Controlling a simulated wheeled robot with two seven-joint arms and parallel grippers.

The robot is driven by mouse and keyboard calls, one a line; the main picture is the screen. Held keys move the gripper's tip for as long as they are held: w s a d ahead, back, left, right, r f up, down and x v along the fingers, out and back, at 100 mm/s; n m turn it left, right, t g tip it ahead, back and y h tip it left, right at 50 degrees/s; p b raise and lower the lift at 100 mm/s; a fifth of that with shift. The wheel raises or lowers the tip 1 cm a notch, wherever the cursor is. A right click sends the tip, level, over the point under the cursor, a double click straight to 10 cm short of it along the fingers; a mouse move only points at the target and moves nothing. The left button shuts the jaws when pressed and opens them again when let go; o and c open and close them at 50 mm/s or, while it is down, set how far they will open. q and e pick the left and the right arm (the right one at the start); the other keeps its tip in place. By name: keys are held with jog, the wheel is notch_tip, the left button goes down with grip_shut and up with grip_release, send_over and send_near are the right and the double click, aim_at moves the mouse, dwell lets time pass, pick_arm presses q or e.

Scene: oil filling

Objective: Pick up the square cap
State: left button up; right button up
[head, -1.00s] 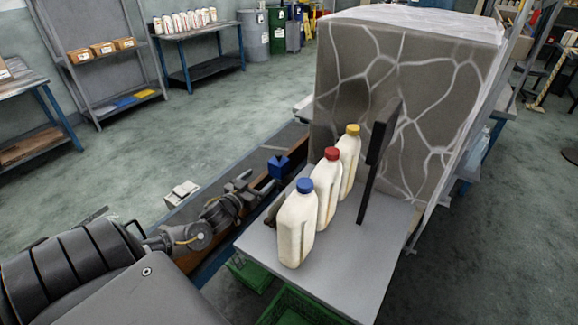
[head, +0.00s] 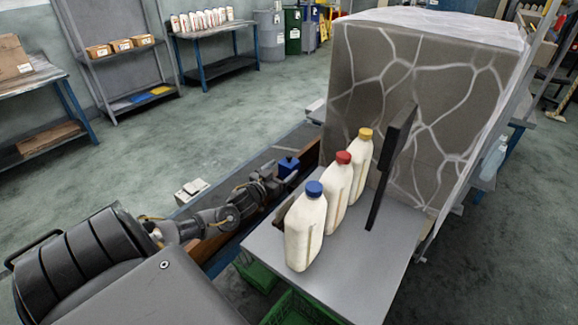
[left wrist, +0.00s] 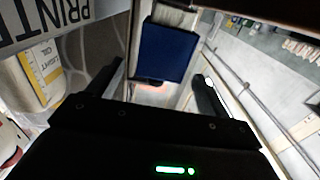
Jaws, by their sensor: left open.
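A small blue square cap (head: 288,166) stands on the narrow conveyor-like surface left of the bottles in the head view. In the left wrist view the blue square cap (left wrist: 165,52) shows at the top middle, ahead of the fingers, with a pale part at its upper edge. My left gripper (head: 277,176) is close beside it on the near side in the head view. In the left wrist view my left gripper (left wrist: 158,88) has its two dark fingers spread with a clear gap, the cap lined up between them. Contact is not visible. My right gripper is out of view.
Three white bottles with blue (head: 314,189), red (head: 343,157) and yellow (head: 365,133) caps stand on a grey table (head: 345,285). A dark upright panel (head: 390,160) is beside them. A large veined block (head: 435,130) fills the back right. Open floor lies left.

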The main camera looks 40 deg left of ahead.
aim_at(284, 168)
pick_arm(q)
jog(key=w, duration=0.1)
jog(key=w+p, duration=0.1)
jog(key=w, duration=0.3)
jog(key=shift+a, duration=0.3)
jog(key=c, duration=1.1)
jog(key=shift+o, duration=0.2)
notch_tip(284, 168, up, 10)
jog(key=shift+f+b, duration=0.2)
jog(key=shift+b, duration=0.35)
jog(key=shift+r, duration=0.25)
